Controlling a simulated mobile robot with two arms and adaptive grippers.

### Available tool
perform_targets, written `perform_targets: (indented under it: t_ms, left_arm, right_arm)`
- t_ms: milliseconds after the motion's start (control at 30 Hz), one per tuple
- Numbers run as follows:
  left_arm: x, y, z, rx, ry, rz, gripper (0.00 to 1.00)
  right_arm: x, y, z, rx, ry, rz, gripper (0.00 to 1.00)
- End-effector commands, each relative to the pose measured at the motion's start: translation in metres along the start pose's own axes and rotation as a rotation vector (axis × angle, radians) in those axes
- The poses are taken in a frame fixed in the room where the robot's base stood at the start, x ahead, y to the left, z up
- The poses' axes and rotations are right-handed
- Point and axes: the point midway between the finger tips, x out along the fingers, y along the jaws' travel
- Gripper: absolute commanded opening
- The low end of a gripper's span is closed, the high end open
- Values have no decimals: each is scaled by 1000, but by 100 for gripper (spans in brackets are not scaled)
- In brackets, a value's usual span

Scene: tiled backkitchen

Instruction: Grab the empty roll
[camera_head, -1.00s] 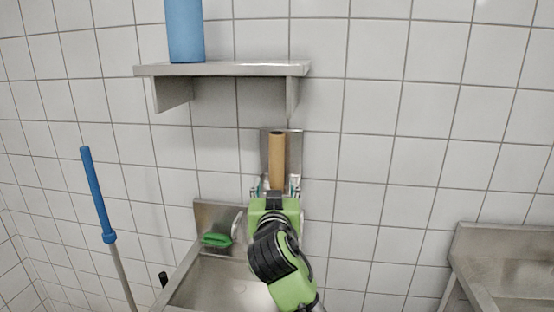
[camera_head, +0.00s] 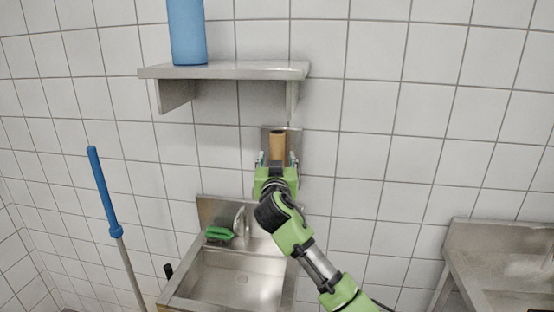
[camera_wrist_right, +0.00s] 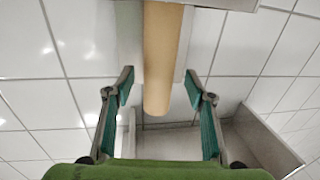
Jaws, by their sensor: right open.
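The empty roll is a plain brown cardboard tube (camera_head: 277,147). It stands upright against a metal holder plate (camera_head: 294,142) on the tiled wall, below the shelf. My right gripper (camera_head: 277,160) is in front of the roll's lower part and hides it in the head view. In the right wrist view the roll (camera_wrist_right: 162,60) lies between and beyond the two open fingers (camera_wrist_right: 160,95), with a gap on both sides. The fingers do not touch it. My left gripper is not in view.
A metal shelf (camera_head: 225,70) with a blue roll (camera_head: 187,32) is above. Below are a metal sink (camera_head: 225,280), a faucet (camera_head: 239,222) and a green brush-like object (camera_head: 219,233). A blue-handled pole (camera_head: 103,190) stands left. A metal basin (camera_head: 500,262) is at right.

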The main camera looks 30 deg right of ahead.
Motion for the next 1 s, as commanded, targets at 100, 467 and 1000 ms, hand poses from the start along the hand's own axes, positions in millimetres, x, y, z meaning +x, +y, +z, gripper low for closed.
perform_targets:
  t_ms: [100, 467, 1000]
  left_arm:
    - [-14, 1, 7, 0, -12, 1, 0]
    - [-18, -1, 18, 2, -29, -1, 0]
    - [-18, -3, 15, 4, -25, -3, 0]
  right_arm:
    - [17, 1, -6, -2, -1, 2, 50]
    - [32, 0, -2, -1, 0, -1, 50]
    - [32, 1, -2, 0, 0, 0, 10]
